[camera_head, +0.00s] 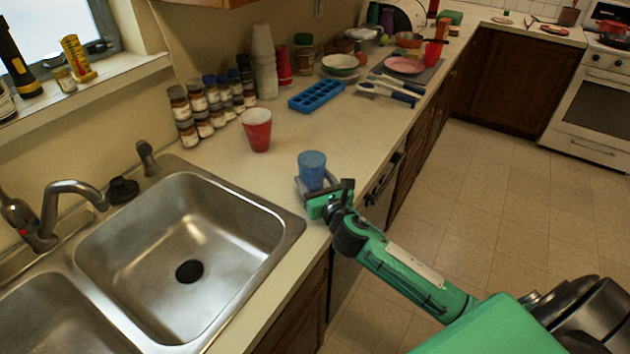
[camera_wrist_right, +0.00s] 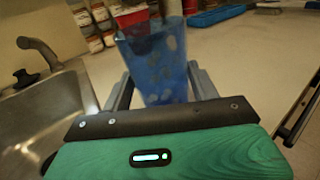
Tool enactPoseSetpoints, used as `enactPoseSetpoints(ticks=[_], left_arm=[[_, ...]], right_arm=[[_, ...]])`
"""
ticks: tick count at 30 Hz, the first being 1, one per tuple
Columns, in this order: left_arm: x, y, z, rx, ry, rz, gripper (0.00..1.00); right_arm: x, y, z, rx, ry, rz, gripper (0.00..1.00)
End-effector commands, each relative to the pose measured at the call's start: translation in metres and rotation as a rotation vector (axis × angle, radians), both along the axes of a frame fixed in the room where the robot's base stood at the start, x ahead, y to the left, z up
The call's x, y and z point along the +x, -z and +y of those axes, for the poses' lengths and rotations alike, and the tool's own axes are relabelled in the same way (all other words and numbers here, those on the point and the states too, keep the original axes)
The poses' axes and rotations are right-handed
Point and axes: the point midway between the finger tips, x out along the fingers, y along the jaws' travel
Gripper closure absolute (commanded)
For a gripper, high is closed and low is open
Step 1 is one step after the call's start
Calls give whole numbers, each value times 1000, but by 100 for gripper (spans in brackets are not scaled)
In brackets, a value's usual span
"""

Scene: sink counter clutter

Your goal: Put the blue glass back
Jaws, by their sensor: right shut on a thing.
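The blue glass (camera_head: 312,168) is upright at the counter's front edge, right of the sink. My right gripper (camera_head: 311,184) is around its lower part. In the right wrist view the blue glass (camera_wrist_right: 158,65) stands between the two grey fingers of my right gripper (camera_wrist_right: 160,85), which are shut on it. I cannot tell whether its base touches the counter. My left gripper is in neither view.
A red cup (camera_head: 257,132) stands behind and left of the glass. The steel sink (camera_head: 190,240) lies to the left. Spice jars (camera_head: 205,105), stacked cups (camera_head: 264,62) and a blue ice tray (camera_head: 316,95) are farther back. Bare counter (camera_head: 340,130) lies behind the glass.

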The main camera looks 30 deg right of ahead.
Motion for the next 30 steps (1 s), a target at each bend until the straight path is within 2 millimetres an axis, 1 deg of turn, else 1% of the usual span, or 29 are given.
enactPoseSetpoints(ticks=[5, 6, 9, 20, 23, 26, 30], left_arm=[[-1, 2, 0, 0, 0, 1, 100], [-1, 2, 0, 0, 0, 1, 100], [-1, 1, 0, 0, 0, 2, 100], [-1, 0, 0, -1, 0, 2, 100], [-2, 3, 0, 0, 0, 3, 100], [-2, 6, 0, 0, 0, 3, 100], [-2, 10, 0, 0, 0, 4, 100]], right_arm=[[0, 2, 0, 0, 0, -1, 68], [0, 2, 0, 0, 0, 0, 36], [0, 2, 0, 0, 0, 0, 18], [-1, -1, 0, 0, -1, 0, 18], [-12, 1, 1, -1, -2, 0, 18], [-29, 2, 2, -1, -2, 1, 18], [-57, 2, 4, -1, -2, 1, 18]])
